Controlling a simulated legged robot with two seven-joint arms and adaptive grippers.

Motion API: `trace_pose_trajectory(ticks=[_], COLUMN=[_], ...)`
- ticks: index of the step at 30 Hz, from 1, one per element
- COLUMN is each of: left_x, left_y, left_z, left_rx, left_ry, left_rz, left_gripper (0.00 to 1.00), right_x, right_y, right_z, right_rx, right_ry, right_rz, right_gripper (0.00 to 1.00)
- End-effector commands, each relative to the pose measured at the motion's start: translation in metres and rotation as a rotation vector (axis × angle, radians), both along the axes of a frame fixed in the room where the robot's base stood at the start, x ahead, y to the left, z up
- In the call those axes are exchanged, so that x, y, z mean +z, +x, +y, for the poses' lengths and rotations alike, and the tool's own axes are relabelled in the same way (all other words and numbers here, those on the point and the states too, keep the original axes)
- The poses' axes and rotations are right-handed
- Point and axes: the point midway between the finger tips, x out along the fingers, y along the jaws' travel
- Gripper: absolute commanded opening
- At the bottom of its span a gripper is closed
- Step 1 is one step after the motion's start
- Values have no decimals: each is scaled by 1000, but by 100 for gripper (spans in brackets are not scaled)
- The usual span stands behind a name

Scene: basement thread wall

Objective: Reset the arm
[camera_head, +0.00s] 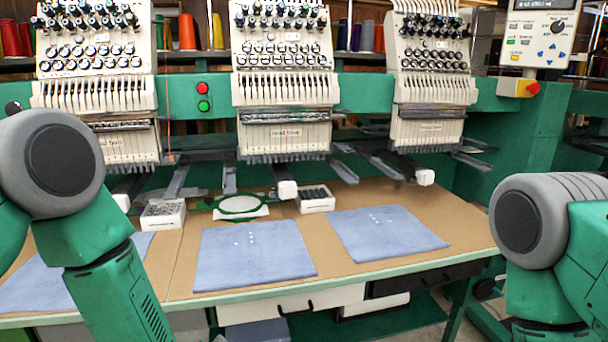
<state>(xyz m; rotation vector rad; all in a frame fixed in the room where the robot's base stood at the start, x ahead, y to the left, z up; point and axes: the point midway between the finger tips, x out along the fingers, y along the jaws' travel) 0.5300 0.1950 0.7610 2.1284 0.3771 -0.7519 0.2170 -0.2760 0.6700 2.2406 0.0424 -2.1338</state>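The task's own objects are my two arms. My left arm comes in from the left, with a grey round joint and a green link that runs down past the bottom edge. My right arm comes in at the lower right, with a grey ribbed joint and green links. Both arms are in front of the work table (183,262). Neither gripper shows in the head view; both lie outside the frame. Whether they hold anything is hidden.
Three embroidery heads (285,90) stand behind the table. Folded blue cloths (255,268) lie on it, with an embroidery hoop (240,206) and small white boxes (163,214), (315,200) behind them. A control panel (540,32) hangs at the upper right. Drawers (290,304) are under the tabletop.

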Motion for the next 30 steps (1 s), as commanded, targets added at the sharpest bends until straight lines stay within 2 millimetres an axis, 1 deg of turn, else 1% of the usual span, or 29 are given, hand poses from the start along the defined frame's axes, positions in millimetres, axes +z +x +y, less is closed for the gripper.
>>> trace_pose_trajectory(ticks=[1, 2, 3, 5, 6, 8, 9, 12, 15, 18, 19, 30], left_x=[-24, -36, -50, -68, -78, -88, -93, -98, -98, -96, -96, -95], left_y=[-34, -53, -79, -120, -147, -187, -211, -262, -296, -313, -315, -315], left_z=[8, 14, 21, 33, 41, 54, 61, 77, 88, 92, 92, 90], left_rx=[-85, -140, -212, -323, -399, -509, -576, -723, -824, -877, -884, -888], left_ry=[77, 121, 175, 246, 287, 338, 364, 408, 428, 436, 437, 442], left_rz=[94, 148, 217, 321, 389, 483, 540, 654, 729, 766, 771, 774], left_gripper=[39, 39, 39, 39, 39, 39, 39, 39, 39, 39, 39, 39], right_x=[0, 0, 0, 0, 0, 0, 0, 0, 0, 0, 0, 0], right_y=[0, 0, 0, 0, 0, 0, 0, 0, 0, 0, 0, 0], right_z=[0, 0, 0, 0, 0, 0, 0, 0, 0, 0, 0, 0], right_rx=[-1, -1, -1, -1, -1, -1, -1, -1, -1, -1, -1, -1], right_ry=[0, 0, 0, -1, -1, -1, -1, -1, -1, 0, 0, -1], right_rz=[0, 0, 0, 0, 0, 0, 0, 0, 0, 0, 0, 0], right_gripper=[39, 39, 39, 39, 39, 39, 39, 39, 39, 39, 39, 39])
